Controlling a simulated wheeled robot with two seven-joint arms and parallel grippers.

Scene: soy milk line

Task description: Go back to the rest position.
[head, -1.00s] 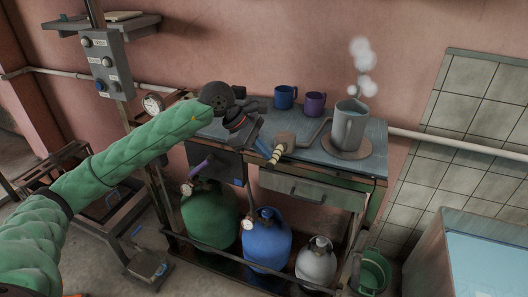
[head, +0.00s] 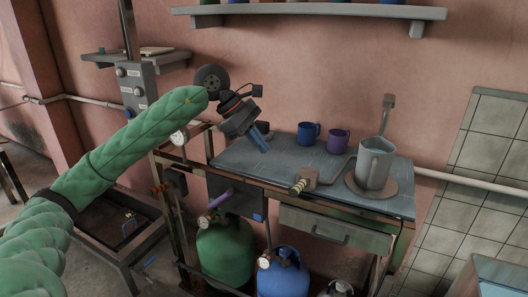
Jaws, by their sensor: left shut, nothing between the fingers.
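My left arm, in a green quilted sleeve, reaches in from the left in the head view. Its gripper (head: 261,137) points down and to the right above the left part of the blue-grey worktable (head: 262,172). The fingers are together with nothing between them. My right gripper is not in view.
On the table stand a grey pitcher (head: 374,165) on a round plate, a blue mug (head: 308,133) and a purple mug (head: 338,141). Below are a green cylinder (head: 225,250) and a blue cylinder (head: 283,275). A control box (head: 136,87) stands behind my arm. A shelf (head: 310,12) hangs above.

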